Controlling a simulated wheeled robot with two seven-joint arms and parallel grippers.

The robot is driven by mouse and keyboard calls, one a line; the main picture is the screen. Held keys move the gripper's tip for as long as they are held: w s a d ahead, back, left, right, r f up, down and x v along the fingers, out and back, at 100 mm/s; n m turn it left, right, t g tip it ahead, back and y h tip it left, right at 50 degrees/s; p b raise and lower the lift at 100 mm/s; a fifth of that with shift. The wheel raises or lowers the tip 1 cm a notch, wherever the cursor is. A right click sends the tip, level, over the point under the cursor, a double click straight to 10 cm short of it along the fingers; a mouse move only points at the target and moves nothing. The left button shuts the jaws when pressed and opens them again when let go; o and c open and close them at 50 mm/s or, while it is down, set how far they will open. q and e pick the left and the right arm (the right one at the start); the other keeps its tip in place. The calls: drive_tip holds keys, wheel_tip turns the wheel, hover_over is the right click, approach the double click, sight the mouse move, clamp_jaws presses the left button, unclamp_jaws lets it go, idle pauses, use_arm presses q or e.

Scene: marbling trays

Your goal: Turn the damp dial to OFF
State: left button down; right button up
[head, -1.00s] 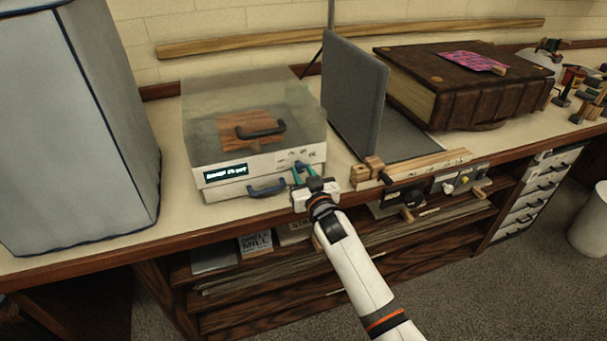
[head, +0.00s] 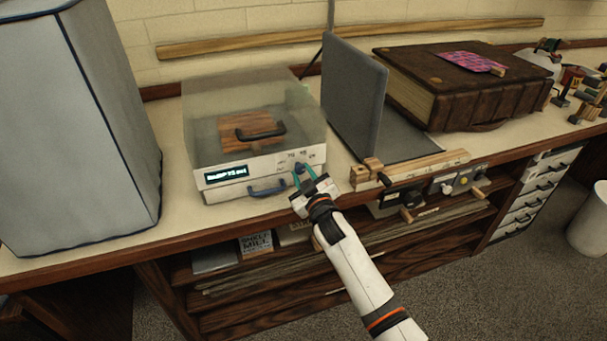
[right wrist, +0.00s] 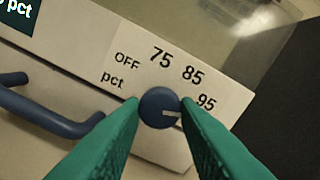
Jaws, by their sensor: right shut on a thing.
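The damp dial (right wrist: 158,105) is a small round dark blue knob with a white pointer mark, on the pale front of a box with a clear cover (head: 254,110). Labels OFF, 75, 85 and 95 arc around it. The mark points right in the right wrist view, nearest the 95 label. My right gripper (head: 304,173) is shut on the dial, with one green finger on each side of it in the right wrist view (right wrist: 160,103). The box's display (head: 227,174) is lit, but its text is too small to read surely. My left gripper is not in view.
A blue drawer handle (head: 268,188) sits left of the dial on the box front. A grey covered block (head: 75,130) stands at the left. A wooden rail (head: 420,166) and small front panels lie to the right, before a big brown book (head: 460,85).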

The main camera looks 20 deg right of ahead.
drive_tip(key=shift+n, duration=1.2)
drive_tip(key=o, duration=0.9)
drive_tip(key=shift+o, duration=0.2)
drive_tip(key=shift+s, duration=0.1)
drive_tip(key=s, duration=1.2)
drive_tip(key=shift+d, duration=0.2)
drive_tip(key=shift+w, duration=0.1)
